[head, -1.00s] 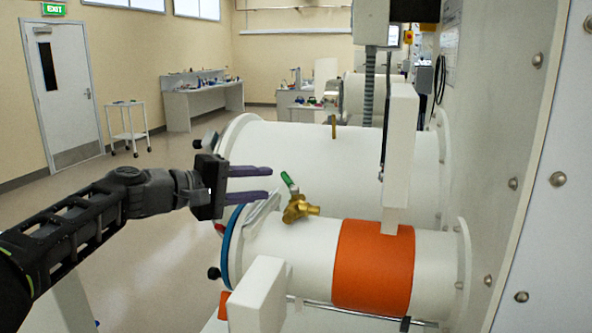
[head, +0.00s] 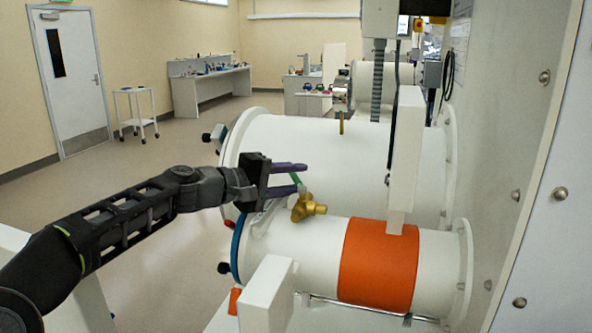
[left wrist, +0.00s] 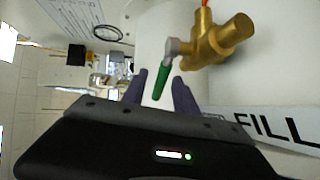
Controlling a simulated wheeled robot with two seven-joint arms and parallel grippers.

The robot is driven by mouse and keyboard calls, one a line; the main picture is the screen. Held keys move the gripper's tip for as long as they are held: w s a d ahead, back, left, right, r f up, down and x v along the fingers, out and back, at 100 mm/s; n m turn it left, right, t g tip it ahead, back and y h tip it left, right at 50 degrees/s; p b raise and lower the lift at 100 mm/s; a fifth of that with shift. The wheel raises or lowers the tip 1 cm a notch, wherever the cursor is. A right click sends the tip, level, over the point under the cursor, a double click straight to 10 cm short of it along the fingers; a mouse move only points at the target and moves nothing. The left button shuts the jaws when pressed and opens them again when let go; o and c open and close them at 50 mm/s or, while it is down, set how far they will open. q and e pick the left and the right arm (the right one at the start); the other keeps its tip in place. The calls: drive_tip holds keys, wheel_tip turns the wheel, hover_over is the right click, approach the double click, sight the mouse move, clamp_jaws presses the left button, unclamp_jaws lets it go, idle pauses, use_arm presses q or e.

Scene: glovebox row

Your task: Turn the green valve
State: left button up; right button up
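The green valve handle (head: 295,179) is a short lever on a brass valve body (head: 308,207) atop the smaller white cylinder (head: 290,240). My left gripper (head: 300,177) is at the handle, its two purple fingers reaching to the right. In the left wrist view, the green handle (left wrist: 161,84) lies between the two spread fingers of the gripper (left wrist: 159,80), with a visible gap to the fingers. The brass body (left wrist: 212,42) stands just beyond the fingertips. The gripper is open. My right gripper is not in view.
A larger white cylinder (head: 340,150) lies behind. An orange band (head: 378,268) wraps the smaller cylinder. A white upright post (head: 404,150) stands to the right, a white block (head: 265,295) in front. A "FILL" label (left wrist: 270,126) lies near the valve.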

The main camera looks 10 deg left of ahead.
use_arm(q)
drive_tip(key=shift+w+d+f, duration=0.1)
drive_tip(key=shift+w+d, duration=0.2)
drive_tip(key=shift+w, duration=0.05)
drive_tip(key=shift+c, duration=0.3)
clamp_jaws()
idle(0.9)
